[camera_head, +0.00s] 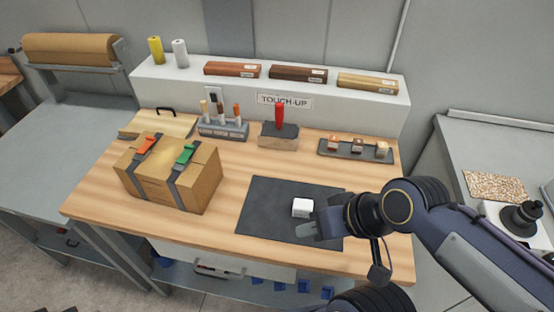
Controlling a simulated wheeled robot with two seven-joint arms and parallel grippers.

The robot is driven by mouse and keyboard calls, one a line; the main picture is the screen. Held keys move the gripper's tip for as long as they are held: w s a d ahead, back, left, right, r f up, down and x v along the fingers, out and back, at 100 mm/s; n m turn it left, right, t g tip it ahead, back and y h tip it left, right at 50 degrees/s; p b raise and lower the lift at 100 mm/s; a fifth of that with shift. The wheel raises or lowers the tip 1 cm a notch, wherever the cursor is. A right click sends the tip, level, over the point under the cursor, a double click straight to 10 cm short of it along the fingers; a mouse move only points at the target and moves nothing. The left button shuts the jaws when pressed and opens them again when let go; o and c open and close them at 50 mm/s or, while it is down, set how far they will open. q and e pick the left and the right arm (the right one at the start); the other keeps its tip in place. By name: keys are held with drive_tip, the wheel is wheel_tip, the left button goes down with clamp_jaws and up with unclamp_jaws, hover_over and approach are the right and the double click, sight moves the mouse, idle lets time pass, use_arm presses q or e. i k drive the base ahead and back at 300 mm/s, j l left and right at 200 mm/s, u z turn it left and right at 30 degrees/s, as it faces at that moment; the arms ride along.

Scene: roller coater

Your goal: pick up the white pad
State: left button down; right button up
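The white pad (302,208) is a small white block lying on the dark grey mat (262,205) on the wooden bench. My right gripper (306,230) reaches in from the right, low over the mat. Its fingertips are just in front of the pad, on its near side. I cannot tell whether they touch it. The gap between the fingers is not clear from this angle. My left gripper is not in view.
A strapped cardboard box (170,172) stands left of the mat. Behind are a marker rack (223,130), a block with a red handle (279,135) and a tray of small blocks (355,150). Wood samples line the white shelf (270,91). The mat's left part is clear.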

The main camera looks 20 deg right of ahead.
sight(302, 207)
drive_tip(key=k+l+u, duration=0.7)
drive_tip(key=l+u, duration=0.15)
drive_tip(key=k+l+u, duration=0.4)
drive_tip(key=i, duration=0.45)
